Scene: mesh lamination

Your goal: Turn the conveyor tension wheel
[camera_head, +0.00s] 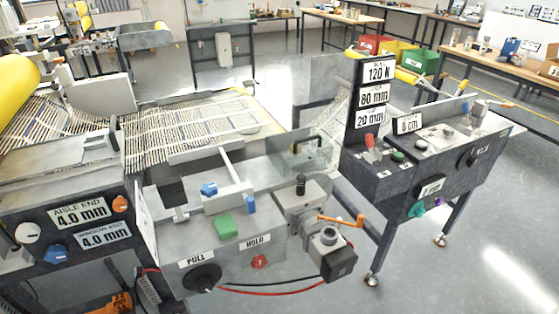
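The mesh conveyor (180,130) runs across the left and middle of the head view. No wheel is clearly labelled as the tension wheel. A black round knob (203,278) sits under a PULL label on the front panel, with a small red knob (261,262) under a HOLD label to its right. An orange crank handle (342,220) stands above a grey and black unit (334,256) at the panel's right. A black knob (467,157) and a teal knob (417,209) are on the right cabinet. Neither of my grippers is in view.
Cables hang below the front panel. Open grey floor (490,260) lies at the right.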

